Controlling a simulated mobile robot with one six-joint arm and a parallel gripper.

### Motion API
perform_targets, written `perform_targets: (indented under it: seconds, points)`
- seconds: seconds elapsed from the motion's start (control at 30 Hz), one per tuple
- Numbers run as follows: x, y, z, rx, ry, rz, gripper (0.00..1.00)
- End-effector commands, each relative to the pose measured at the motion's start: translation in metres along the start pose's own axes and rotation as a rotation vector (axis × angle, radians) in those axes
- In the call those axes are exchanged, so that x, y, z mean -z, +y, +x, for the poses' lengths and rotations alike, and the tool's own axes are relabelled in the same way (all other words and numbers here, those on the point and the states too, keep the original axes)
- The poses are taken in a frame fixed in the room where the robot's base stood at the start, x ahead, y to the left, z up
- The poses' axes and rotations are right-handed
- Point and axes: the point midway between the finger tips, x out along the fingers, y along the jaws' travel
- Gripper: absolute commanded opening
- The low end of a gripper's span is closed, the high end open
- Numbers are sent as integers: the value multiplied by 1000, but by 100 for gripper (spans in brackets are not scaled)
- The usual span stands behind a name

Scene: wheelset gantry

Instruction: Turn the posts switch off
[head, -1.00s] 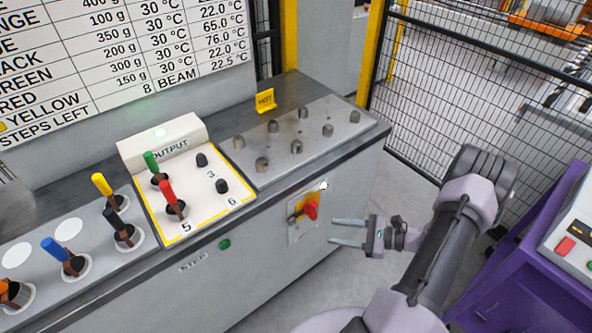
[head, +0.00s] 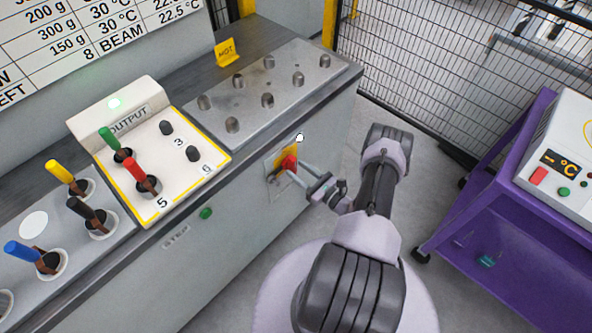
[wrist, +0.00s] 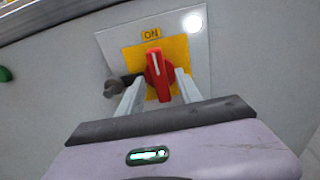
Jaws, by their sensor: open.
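The posts switch is a red rotary handle (head: 288,164) on a yellow plate on the cabinet's front face. In the wrist view the red handle (wrist: 157,75) stands nearly upright, its white mark pointing up at the ON label (wrist: 151,34). A lit white lamp (wrist: 194,22) sits at the plate's upper right; it also shows in the head view (head: 299,138). My gripper (head: 292,174) is open at the switch. In the wrist view its fingers (wrist: 158,90) lie on either side of the handle's lower part; contact cannot be told.
A dark grey knob-like part (wrist: 112,88) sticks out just left of the handle. A green button (head: 206,213) is on the cabinet front. Above are the output tray (head: 185,140) and a metal plate with several posts (head: 290,110). A purple cart (head: 500,200) stands right.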

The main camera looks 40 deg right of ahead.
Motion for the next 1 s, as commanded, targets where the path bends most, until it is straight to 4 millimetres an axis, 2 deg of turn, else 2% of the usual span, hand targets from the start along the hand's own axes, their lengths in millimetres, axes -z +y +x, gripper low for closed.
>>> perform_targets:
  seconds: [0.13, 0.43, 0.47, 0.6, 0.67, 1.0]
  points:
    - [0, 1, 13, -2, 0, -1, 42]
    - [-1, 0, 16, -1, 0, 0, 42]
    - [-1, 0, 16, -1, 0, 0, 38]
    - [-1, 0, 15, -1, 0, 0, 10]
    - [0, 0, 15, -1, 0, 0, 0]
    - [0, 1, 15, -2, 0, 1, 0]
